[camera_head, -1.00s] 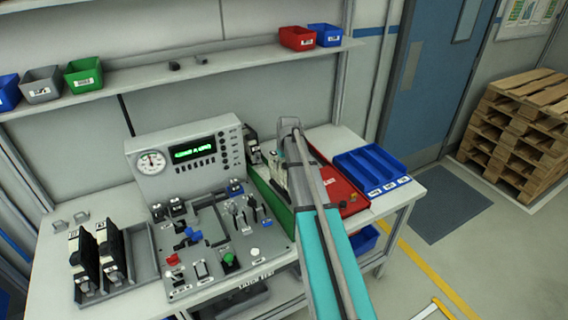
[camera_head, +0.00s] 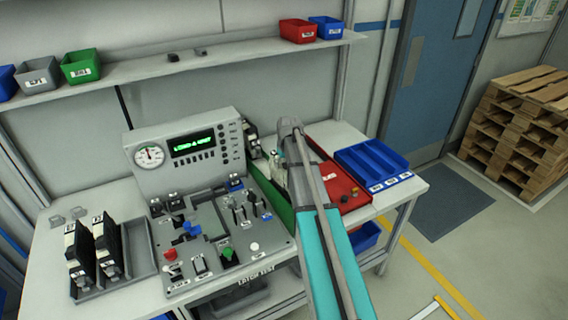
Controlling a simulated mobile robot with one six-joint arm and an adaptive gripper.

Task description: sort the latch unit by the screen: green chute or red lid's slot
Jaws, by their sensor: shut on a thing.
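My gripper (camera_head: 284,168) is mostly hidden behind my own arm, over the strip between the green chute and the red lid. It is shut on the latch unit, of which little can be made out behind the arm. The green chute (camera_head: 271,200) runs along the right side of the test panel. The red lid (camera_head: 345,181) lies to the right of my arm; its slot cannot be made out. The screen (camera_head: 193,144) on the grey console shows green text that seems to read "LOAD A UNIT".
A black and white unit (camera_head: 251,138) stands beside the console. Two more dark units (camera_head: 107,246) stand in a grey tray (camera_head: 140,250) at the left. A blue divided tray (camera_head: 372,167) is at the right. The test panel (camera_head: 215,238) carries several levers and knobs.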

